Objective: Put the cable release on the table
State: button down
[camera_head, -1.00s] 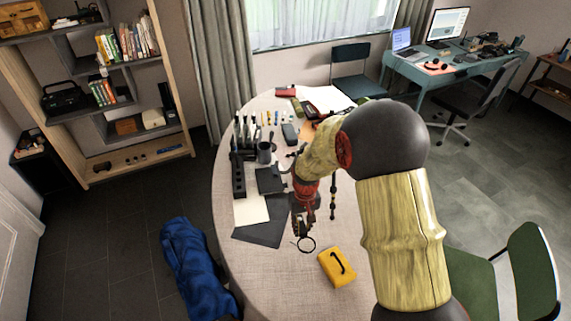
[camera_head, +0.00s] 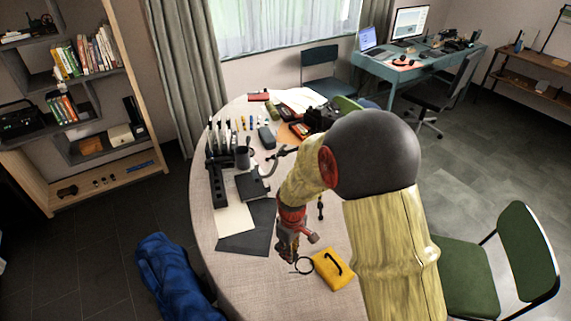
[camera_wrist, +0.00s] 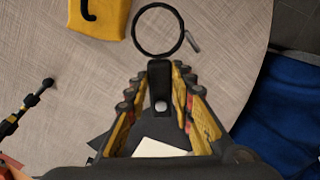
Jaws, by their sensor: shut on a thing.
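The cable release shows as a thin black loop (camera_head: 303,265) below my gripper in the head view. In the wrist view it has a black body with a silver button (camera_wrist: 160,100) between the fingers, a round black loop (camera_wrist: 138,40) beyond them and a small metal tip. My gripper (camera_head: 292,257) is shut on the black body and points down over the table (camera_head: 245,275), a large round one with a pale woven-looking top. The loop is close to the tabletop; I cannot tell whether it touches.
A yellow case (camera_head: 332,271) with a black handle lies just right of the loop. A blue bag (camera_head: 172,270) lies beyond the table's left edge. The front left tabletop is bare.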

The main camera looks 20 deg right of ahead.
jog(key=s+d+r+n+p, duration=0.1)
jog(key=s+r+n+p, duration=0.1)
jog(key=s+n, duration=0.3)
jog(key=s+d+r+n+p, duration=0.2)
jog(key=s+n, duration=0.2)
jog(key=s, duration=0.2)
jog(key=n+b, duration=0.1)
jog(key=b, duration=0.2)
send_over(280, 273)
jog(key=f, duration=0.9)
jog(key=shift+s+d+f, duration=0.15)
jog(key=shift+s+f, duration=0.1)
jog(key=shift+s, duration=0.05)
jog(key=shift+w+a+f+b, duration=0.15)
jog(key=shift+f+b, duration=0.3)
jog(key=shift+f, duration=0.55)
jog(key=shift+w+a+f+b, duration=0.15)
jog(key=shift+f+b, duration=0.25)
jog(key=shift+f, duration=0.55)
jog(key=shift+d, duration=0.1)
jog(key=shift+f, duration=0.2)
jog(key=c, duration=1.5)
grip_release()
jog(key=shift+c, duration=0.2)
jog(key=shift+r, duration=0.15)
